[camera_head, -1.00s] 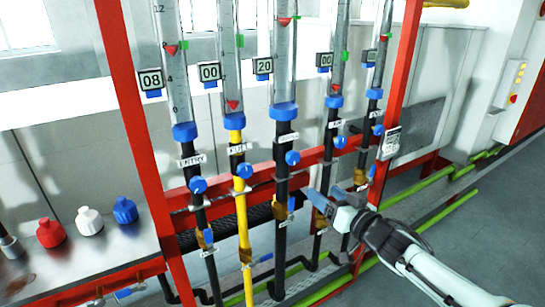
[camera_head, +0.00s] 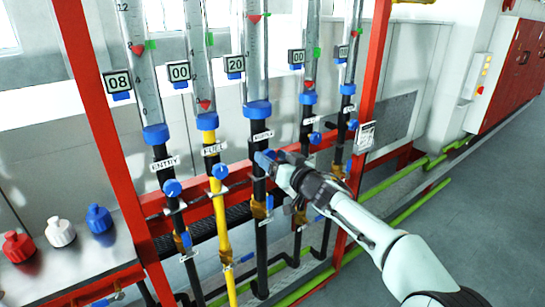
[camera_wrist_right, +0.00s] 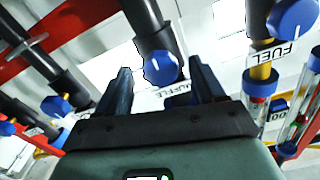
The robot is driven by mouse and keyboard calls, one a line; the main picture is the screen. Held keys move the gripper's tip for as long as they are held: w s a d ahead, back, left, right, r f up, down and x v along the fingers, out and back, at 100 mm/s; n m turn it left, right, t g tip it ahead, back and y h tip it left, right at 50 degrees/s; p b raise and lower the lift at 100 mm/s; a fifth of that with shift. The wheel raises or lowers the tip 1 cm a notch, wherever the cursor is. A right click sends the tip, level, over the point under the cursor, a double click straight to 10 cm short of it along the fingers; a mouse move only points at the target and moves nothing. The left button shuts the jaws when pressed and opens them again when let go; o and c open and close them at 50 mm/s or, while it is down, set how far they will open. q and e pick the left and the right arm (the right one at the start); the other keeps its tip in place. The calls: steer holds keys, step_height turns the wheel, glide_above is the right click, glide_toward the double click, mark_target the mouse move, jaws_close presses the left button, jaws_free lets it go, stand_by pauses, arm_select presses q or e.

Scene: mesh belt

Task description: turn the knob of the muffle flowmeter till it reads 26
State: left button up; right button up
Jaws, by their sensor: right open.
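The muffle flowmeter (camera_head: 256,75) is the third tube from the left. Its display (camera_head: 234,64) reads 20, and a red float shows high in the tube. In the right wrist view, its blue knob (camera_wrist_right: 161,68) with a white mark appears between my fingers, above the partly covered MUFFLE label (camera_wrist_right: 182,99). My right gripper (camera_head: 271,160) is open at the knob, which it mostly hides in the head view. The gripper's fingers (camera_wrist_right: 160,80) lie left and right of the knob; I cannot tell whether they touch it. My left gripper is not in view.
The fuel knob (camera_head: 220,171) and entry knob (camera_head: 172,188) are to the left, and another blue knob (camera_head: 315,138) is close on the right. A red frame post (camera_head: 372,70) stands to the right. Bottles stand on a bench (camera_head: 75,265) at left. Grey floor at right is clear.

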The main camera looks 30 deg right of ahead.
steer(key=shift+w, duration=0.3)
steer(key=c, duration=1.1)
